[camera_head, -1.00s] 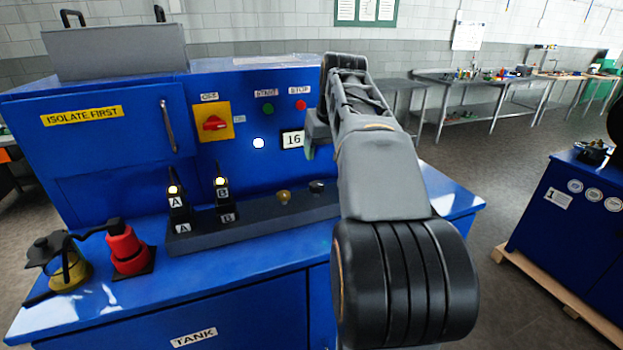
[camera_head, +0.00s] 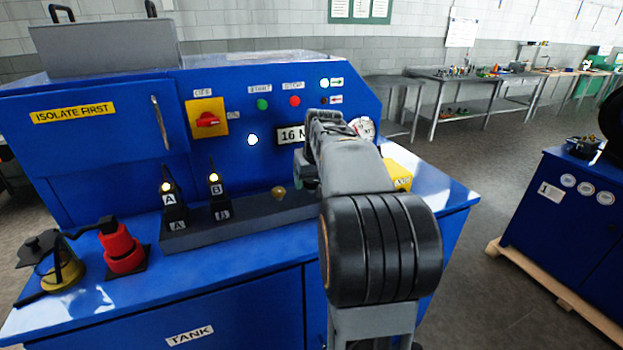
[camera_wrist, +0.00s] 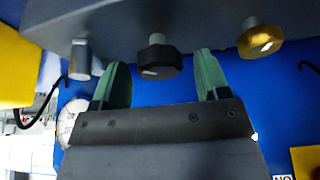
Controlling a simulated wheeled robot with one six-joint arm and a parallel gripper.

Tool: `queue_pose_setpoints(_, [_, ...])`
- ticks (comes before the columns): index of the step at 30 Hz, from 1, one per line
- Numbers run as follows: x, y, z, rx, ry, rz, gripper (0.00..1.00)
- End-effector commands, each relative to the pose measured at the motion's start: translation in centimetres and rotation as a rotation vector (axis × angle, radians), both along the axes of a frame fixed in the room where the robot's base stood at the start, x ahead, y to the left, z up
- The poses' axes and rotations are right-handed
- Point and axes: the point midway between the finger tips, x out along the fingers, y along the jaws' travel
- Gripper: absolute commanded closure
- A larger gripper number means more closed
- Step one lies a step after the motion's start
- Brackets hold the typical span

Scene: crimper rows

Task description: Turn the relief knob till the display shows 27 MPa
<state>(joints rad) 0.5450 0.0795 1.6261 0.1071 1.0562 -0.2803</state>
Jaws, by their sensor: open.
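The display (camera_head: 289,135) reads 16 with an M after it; my arm hides the rest. In the wrist view, my gripper (camera_wrist: 161,72) is open, its two green fingers pointing at the grey block that carries the knobs. A black knob (camera_wrist: 160,60) shows in the gap between the fingertips, not gripped; whether they reach around it I cannot tell. A brass knob (camera_wrist: 259,40) is to its right, and also shows in the head view (camera_head: 279,192). A silver cylinder (camera_wrist: 80,60) is to the left. No knob label is readable. In the head view my arm hides the black knob and fingers.
Two black levers, A (camera_head: 170,204) and B (camera_head: 217,193), stand left of the knobs. A red switch (camera_head: 207,119) and a lit white lamp (camera_head: 252,140) are on the blue panel. A gauge (camera_head: 362,128) and yellow box (camera_head: 398,175) are right of my arm.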

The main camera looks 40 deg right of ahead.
Motion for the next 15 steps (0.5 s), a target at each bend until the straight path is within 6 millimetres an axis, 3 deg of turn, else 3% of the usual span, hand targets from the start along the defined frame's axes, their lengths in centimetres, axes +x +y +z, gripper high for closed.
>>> queue_pose_setpoints(8, [0.03,-0.01,-0.08,0.0,0.0,0.0,0.31])
queue_pose_setpoints(15, [0.03,-0.01,-0.06,0.0,0.0,0.0,0.54])
